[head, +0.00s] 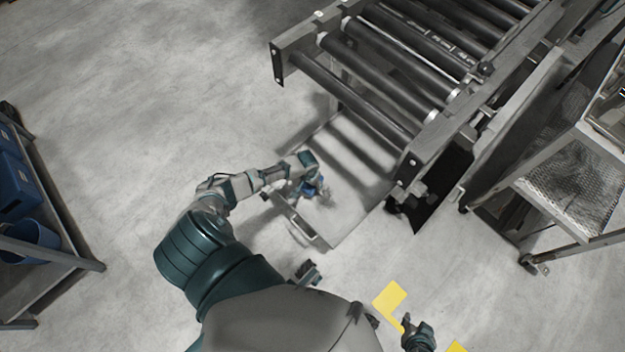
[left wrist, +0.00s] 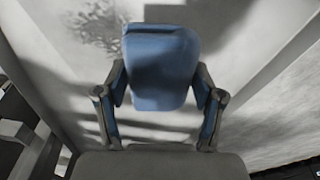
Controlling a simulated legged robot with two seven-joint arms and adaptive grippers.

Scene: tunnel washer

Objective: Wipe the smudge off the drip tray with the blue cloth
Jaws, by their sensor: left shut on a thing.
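The drip tray (head: 352,222) is a pale flat tray with a front handle, low under the end of the roller conveyor. A grey speckled smudge (left wrist: 97,26) marks its surface in the left wrist view, at upper left, beside the cloth. My left gripper (head: 312,186) is over the tray's left part, shut on the blue cloth (left wrist: 160,68). The cloth appears as a folded pad between the two fingers; whether it touches the tray is unclear. My right gripper (head: 420,336) is at the bottom edge of the head view, away from the tray; its jaw opening cannot be made out.
The roller conveyor (head: 400,75) overhangs the back of the tray. A metal rack (head: 565,190) on casters stands at the right. A shelf cart with blue bins (head: 20,185) is at the far left. Yellow floor markings (head: 390,300) lie in front. Floor left of the tray is clear.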

